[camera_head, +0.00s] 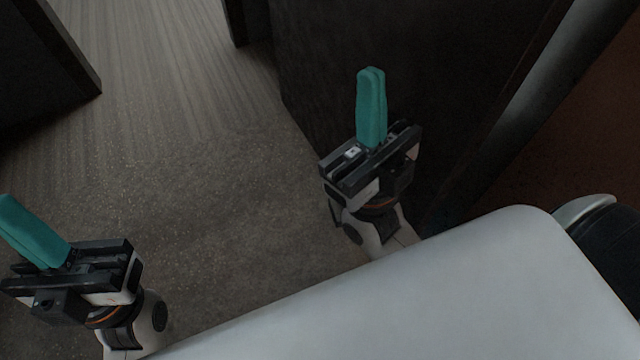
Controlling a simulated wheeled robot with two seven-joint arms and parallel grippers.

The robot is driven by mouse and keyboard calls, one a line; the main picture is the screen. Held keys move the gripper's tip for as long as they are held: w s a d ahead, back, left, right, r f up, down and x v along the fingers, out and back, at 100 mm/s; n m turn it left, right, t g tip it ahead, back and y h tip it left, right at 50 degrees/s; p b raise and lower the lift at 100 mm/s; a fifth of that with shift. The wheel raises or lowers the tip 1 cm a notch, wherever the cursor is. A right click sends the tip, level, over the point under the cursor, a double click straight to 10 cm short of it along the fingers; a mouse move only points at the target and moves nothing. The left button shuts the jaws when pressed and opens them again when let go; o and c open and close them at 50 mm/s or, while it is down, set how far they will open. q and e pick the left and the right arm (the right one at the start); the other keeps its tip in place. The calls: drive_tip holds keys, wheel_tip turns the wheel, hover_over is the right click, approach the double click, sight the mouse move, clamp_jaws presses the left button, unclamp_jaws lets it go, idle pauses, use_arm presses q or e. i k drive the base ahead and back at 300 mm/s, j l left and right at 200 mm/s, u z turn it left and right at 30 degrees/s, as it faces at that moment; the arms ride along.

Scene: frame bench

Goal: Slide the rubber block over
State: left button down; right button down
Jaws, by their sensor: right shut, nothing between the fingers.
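No rubber block can be made out in the head view. My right gripper (371,78) shows at centre right, its teal fingers pressed together and pointing up the picture, with nothing between them. It is in front of a dark upright panel. My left gripper (12,208) is at the lower left edge, its teal fingers looking closed together and pointing to the upper left. No object shows in it or touching it.
Grey carpeted floor (210,180) lies open between and beyond the grippers. A dark panel (330,50) stands behind my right gripper. Another dark piece (45,60) is at the upper left. A reddish-brown surface (590,130) is at the right.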

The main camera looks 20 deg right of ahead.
sight(336, 209)
drive_tip(key=i+j+z, duration=0.2)
drive_tip(key=z, duration=0.15)
drive_tip(key=i+j+z, duration=0.25)
drive_tip(key=z, duration=0.15)
drive_tip(key=i+j+z, duration=0.15)
drive_tip(key=j+z, duration=0.2)
drive_tip(key=z, duration=1.15)
